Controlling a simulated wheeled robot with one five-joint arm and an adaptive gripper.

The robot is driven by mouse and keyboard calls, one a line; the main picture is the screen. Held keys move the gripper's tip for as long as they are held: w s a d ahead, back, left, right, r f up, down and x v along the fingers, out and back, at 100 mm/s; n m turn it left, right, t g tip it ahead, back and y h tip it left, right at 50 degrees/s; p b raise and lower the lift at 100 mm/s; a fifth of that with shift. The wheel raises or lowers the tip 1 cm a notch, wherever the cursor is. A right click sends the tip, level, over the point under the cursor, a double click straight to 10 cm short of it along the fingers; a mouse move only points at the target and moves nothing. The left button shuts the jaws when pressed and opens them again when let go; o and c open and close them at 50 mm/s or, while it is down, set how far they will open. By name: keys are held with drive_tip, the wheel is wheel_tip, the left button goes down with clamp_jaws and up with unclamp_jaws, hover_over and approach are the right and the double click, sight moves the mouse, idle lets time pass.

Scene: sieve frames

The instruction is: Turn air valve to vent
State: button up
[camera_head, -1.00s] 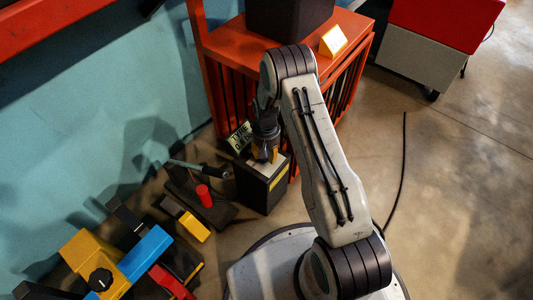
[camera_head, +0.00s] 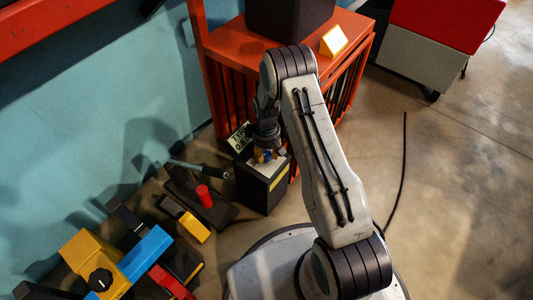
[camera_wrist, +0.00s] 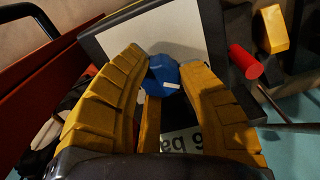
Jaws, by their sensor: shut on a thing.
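The air valve is a blue knob (camera_wrist: 163,72) with a small white mark, on the pale top plate (camera_wrist: 190,30) of a black box. In the head view the box (camera_head: 262,192) stands on the floor at the front of the orange bench, and a little blue of the knob (camera_head: 258,155) shows. My gripper (camera_head: 268,157) points down over the box. In the wrist view its yellow fingers (camera_wrist: 165,76) are shut around the knob, hiding its sides. A display (camera_head: 240,137) beside the box is partly covered; "6 ba" shows in the wrist view.
A red cylinder (camera_head: 204,195) on a dark base and a grey-handled tool (camera_head: 200,169) lie left of the box. A yellow block (camera_head: 194,227) and coloured machine parts (camera_head: 145,250) are at lower left. The orange bench (camera_head: 232,45) is behind; floor at right is mostly clear.

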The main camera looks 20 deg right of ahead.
sight(265, 153)
drive_tip(key=shift+w+a, duration=0.15)
drive_tip(key=shift+w, duration=0.1)
drive_tip(key=o, duration=1.2)
drive_tip(key=shift+s, duration=0.15)
wheel_tip(265, 153, up, 12)
idle(0.5)
